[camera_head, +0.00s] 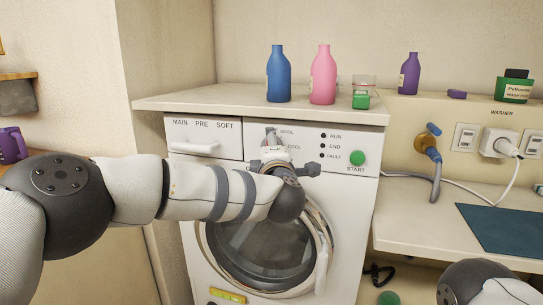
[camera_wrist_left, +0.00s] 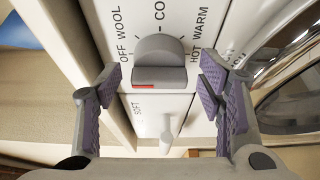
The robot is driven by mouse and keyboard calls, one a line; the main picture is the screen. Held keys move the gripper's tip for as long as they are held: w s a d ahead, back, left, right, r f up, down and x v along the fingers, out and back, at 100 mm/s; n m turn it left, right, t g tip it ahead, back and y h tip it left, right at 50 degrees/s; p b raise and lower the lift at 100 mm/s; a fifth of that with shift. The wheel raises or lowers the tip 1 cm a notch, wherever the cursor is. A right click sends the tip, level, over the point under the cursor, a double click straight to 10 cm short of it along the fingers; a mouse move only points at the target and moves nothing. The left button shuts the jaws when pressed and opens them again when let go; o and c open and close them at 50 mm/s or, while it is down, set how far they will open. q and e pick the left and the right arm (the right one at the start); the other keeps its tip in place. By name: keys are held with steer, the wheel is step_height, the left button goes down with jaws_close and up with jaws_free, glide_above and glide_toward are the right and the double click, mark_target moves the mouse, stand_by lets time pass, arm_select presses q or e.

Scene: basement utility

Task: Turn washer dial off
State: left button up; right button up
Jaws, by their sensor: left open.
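The washer (camera_head: 350,195) is white and stands in the middle of the head view. Its grey dial (camera_wrist_left: 160,62) fills the upper middle of the left wrist view, with OFF, WOOL, HOT and WARM printed around it. The dial's red line lies on its left half, on the side of the word OFF; the exact setting is hard to tell. My left gripper (camera_wrist_left: 160,88) is open, with one purple-padded finger on each side of the dial and gaps between. In the head view my left gripper (camera_head: 278,150) partly hides the dial (camera_head: 271,135). My right gripper is out of view.
A green START button (camera_head: 358,158) and indicator lamps are right of the dial. A drawer handle (camera_head: 195,146) sticks out on the left. Blue (camera_head: 278,76) and pink (camera_head: 322,76) bottles stand on the top. The round door (camera_head: 262,252) is below my wrist.

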arm_select(q)
steer(key=s, duration=1.1)
steer(key=shift+s+d, duration=0.25)
steer(key=shift+d, duration=0.2)
